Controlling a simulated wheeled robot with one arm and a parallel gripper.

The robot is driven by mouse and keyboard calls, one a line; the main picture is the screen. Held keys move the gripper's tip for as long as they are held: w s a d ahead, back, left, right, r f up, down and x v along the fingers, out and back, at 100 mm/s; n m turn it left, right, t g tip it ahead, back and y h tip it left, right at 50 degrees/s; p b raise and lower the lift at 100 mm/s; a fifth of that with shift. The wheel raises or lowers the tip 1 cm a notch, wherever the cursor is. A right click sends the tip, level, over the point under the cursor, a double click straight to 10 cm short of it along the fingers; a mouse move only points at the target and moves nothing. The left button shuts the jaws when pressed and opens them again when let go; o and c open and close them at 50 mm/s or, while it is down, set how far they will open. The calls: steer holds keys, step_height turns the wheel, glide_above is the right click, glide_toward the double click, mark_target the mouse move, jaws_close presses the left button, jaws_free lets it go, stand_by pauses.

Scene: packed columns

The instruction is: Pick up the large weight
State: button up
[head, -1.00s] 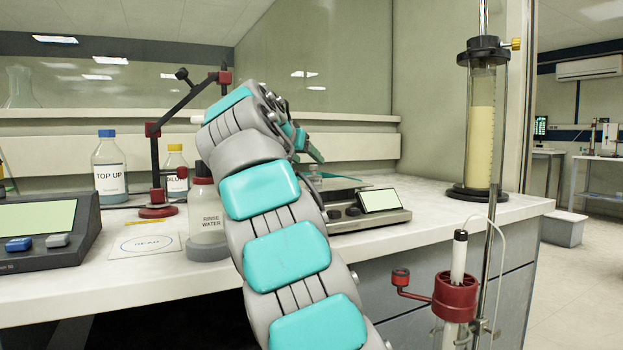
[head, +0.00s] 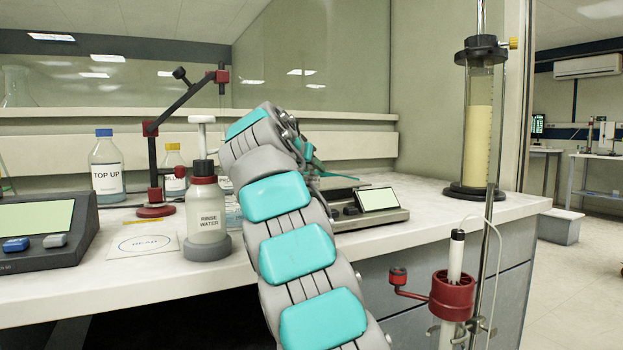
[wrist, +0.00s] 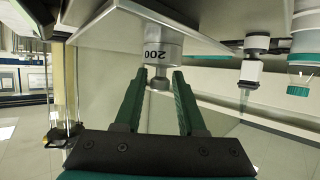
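The large weight (wrist: 163,52), a pale metal cylinder marked 200 with a small knob, shows in the wrist view, which looks upside down. It stands against a flat grey surface, seemingly a plate or pan. My gripper (wrist: 159,74) has two green fingers, open and spread to either side of the weight's knob. The fingertips are close to the knob; I cannot tell whether they touch it. In the head view my gripper (head: 308,152) is mostly hidden behind my arm over the bench, and the weight cannot be made out there.
A rinse water bottle (head: 208,218) stands left of my arm. A balance-like device with a screen (head: 378,200) is to the right. A red-jointed stand (head: 155,165), a top-up bottle (head: 107,170) and a tall yellow-filled column (head: 480,135) stand on the bench (head: 150,270).

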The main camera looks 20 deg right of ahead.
jaws_close()
steer(key=shift+r, duration=0.1)
stand_by(0.6)
